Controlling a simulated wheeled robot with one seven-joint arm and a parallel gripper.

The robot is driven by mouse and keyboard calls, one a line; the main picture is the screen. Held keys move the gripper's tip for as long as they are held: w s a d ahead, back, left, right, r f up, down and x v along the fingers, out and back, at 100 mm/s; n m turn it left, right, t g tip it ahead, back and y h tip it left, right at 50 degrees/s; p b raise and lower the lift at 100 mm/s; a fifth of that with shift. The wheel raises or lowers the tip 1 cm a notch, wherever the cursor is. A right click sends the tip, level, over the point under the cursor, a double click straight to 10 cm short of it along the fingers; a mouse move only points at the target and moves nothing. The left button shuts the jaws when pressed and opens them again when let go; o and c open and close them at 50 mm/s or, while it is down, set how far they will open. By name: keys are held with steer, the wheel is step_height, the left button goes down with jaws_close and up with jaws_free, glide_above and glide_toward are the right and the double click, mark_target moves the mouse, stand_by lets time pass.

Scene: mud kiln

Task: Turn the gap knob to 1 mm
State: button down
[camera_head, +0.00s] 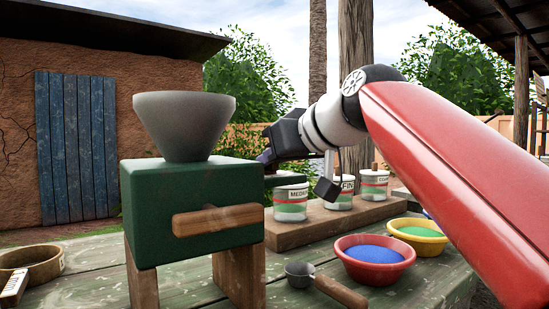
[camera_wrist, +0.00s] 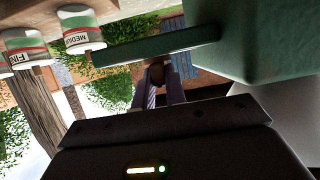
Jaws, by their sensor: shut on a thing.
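The green mill (camera_head: 192,192) stands on wooden legs on the table, with a grey hopper (camera_head: 184,125) on top and a wooden bar on its front. My gripper (camera_head: 264,157) reaches in from the right at the mill's right side, just above a dark green bar sticking out there (camera_head: 287,181). In the wrist view, my gripper (camera_wrist: 160,82) is shut on a small brown knob (camera_wrist: 157,73) beyond the green bar (camera_wrist: 155,46). The knob is mostly covered by the fingers, and no scale mark or setting can be read. The knob is hidden in the head view.
Labelled cans, one reading MEDIUM (camera_head: 290,198), stand on a wooden block right of the mill. A red bowl of blue powder (camera_head: 373,279), a yellow bowl of green powder (camera_head: 418,248) and a scoop (camera_head: 340,292) are in front. A wooden bowl (camera_head: 30,279) is at left.

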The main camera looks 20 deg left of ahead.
steer(key=c, duration=1.4)
jaws_free()
steer(key=shift+c, duration=0.2)
steer(key=b+v, duration=0.1)
steer(key=v, duration=0.6)
steer(key=shift+s+d+r, duration=0.2)
steer(key=shift+s+d, duration=0.05)
